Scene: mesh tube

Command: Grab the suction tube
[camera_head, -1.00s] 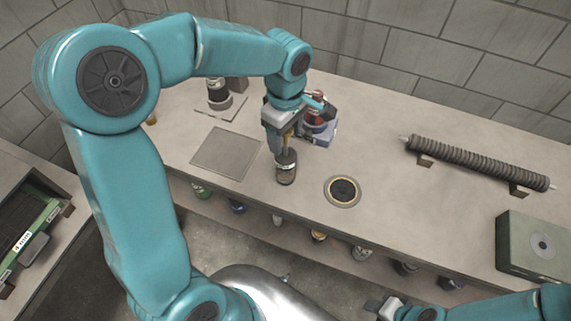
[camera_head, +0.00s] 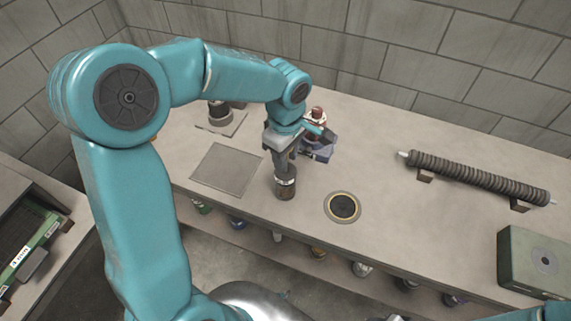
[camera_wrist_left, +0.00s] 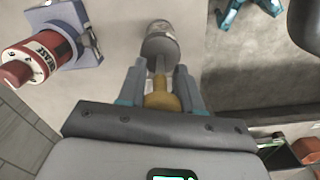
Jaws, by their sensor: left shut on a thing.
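A long dark ribbed tube (camera_head: 480,178), which looks like the suction tube, rests on two brown brackets at the right of the bench. My left gripper (camera_head: 283,160) is well to its left, over a dark cylinder with a pale band (camera_head: 285,186). In the left wrist view the fingers (camera_wrist_left: 161,88) are closed around a tan-yellow piece (camera_wrist_left: 160,100), in line with a grey shaft and this cylinder (camera_wrist_left: 160,48). I cannot tell whether the cylinder touches the bench. My right gripper is almost wholly below the head view's bottom edge; its jaws are hidden.
A red-topped bottle on a blue base (camera_head: 317,122) stands just behind my left gripper; it also shows in the left wrist view (camera_wrist_left: 38,58). A brass-rimmed hole (camera_head: 342,207), a flat square plate (camera_head: 226,170) and a green box (camera_head: 536,262) are on the bench (camera_head: 420,240).

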